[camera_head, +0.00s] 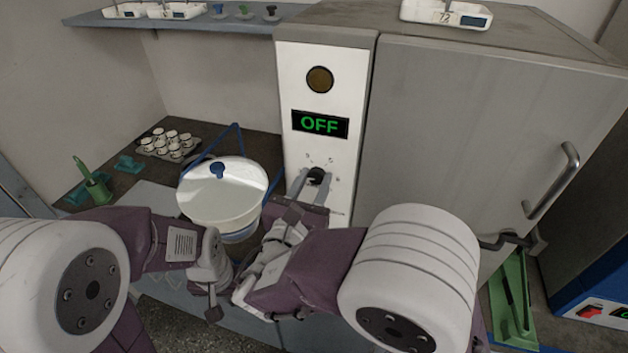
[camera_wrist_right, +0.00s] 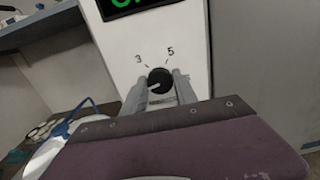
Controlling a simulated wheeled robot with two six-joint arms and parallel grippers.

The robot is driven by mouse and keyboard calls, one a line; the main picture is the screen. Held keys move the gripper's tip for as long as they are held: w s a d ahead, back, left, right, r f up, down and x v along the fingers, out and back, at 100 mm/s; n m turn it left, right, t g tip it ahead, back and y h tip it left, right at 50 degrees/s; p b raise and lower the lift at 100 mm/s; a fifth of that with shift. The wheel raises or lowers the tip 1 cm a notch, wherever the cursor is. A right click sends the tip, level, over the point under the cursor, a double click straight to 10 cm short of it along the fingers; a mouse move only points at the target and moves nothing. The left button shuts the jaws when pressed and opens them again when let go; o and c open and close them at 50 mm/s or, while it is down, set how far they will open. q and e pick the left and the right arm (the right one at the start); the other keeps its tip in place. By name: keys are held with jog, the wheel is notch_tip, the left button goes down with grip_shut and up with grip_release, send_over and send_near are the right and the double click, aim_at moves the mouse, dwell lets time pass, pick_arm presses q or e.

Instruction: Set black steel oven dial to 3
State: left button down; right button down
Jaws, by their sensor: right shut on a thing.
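The black oven dial (camera_head: 317,176) sits low on the white control panel (camera_head: 300,75) of the oven. The green display (camera_head: 320,124) above it reads OFF. My right gripper (camera_head: 312,184) is shut on the dial, with one finger on each side of it. In the right wrist view the dial (camera_wrist_right: 160,80) lies between the fingertips (camera_wrist_right: 158,88). Its pale pointer line points to the lower left. The marks 3 and 5 show above the dial; the lower marks are hidden by the gripper. My left gripper (camera_head: 212,300) hangs low, away from the panel; its fingers are unclear.
A white lidded pot (camera_head: 222,192) with a blue knob stands left of the panel, close to my right forearm. A tray of small cups (camera_head: 170,144) stands behind it. The oven door (camera_head: 470,150) has a metal handle (camera_head: 552,182) on the right. A shelf (camera_head: 180,22) runs above.

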jog(key=shift+f+m+b, duration=0.25)
jog(key=shift+m+b, duration=0.65)
jog(key=shift+b, duration=0.25)
jog(key=m+b, duration=0.9)
jog(key=b, duration=0.3)
jog(key=shift+f+m, duration=0.1)
jog(key=shift+m, duration=0.2)
jog(key=shift+r+m+b, duration=0.25)
jog(key=shift+m+b, duration=1.05)
jog(key=shift+b, duration=0.35)
jog(key=c, duration=1)
grip_release()
jog(key=shift+o, duration=0.2)
jog(key=shift+r, duration=0.1)
